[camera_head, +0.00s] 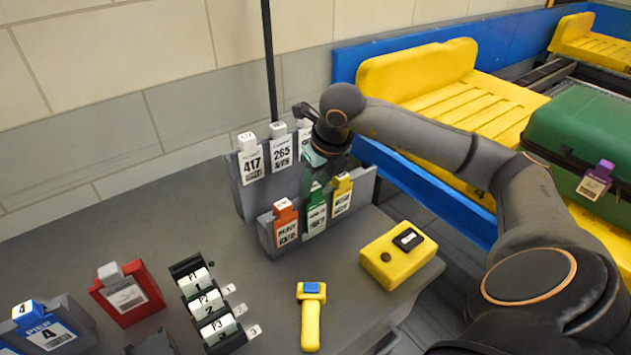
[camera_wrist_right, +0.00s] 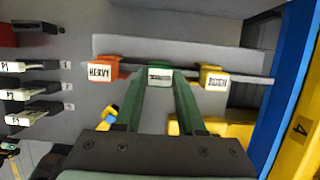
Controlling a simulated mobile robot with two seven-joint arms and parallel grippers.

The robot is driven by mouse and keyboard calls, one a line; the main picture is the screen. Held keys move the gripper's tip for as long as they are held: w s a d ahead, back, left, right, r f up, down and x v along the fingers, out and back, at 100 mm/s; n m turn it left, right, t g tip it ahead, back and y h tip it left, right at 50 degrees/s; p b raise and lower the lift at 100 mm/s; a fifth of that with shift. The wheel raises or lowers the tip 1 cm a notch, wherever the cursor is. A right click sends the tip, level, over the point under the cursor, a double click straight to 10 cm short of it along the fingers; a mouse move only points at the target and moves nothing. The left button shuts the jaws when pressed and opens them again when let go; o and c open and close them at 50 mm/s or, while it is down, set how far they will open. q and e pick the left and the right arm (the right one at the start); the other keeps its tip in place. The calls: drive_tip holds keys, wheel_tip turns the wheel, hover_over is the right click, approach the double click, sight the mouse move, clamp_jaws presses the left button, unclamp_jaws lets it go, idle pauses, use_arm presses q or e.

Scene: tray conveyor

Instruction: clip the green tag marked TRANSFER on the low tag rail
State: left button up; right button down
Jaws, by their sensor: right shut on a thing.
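The green tag (camera_head: 316,214) is at the low tag rail (camera_head: 266,236), between the orange tag (camera_head: 286,222) and the yellow tag (camera_head: 342,196). Its white top label shows in the right wrist view (camera_wrist_right: 160,77), but the lettering is too blurred to read surely. My right gripper (camera_head: 318,180) reaches down from above and is shut on the green tag's top. In the right wrist view the two fingers (camera_wrist_right: 163,90) close on either side of the label. Whether the tag is fully seated on the rail is hard to tell. My left gripper is not in view.
The higher rail behind holds white tags 417 (camera_head: 251,160) and 265 (camera_head: 282,150). A yellow box (camera_head: 392,262) and a yellow handheld tool (camera_head: 311,320) lie in front. A red holder (camera_head: 128,294) stands left. A green suitcase (camera_head: 575,135) is on the conveyor at right.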

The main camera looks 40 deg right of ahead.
drive_tip(key=shift+c, duration=2.1)
unclamp_jaws()
drive_tip(key=v, duration=1.2)
drive_tip(key=shift+r, duration=0.3)
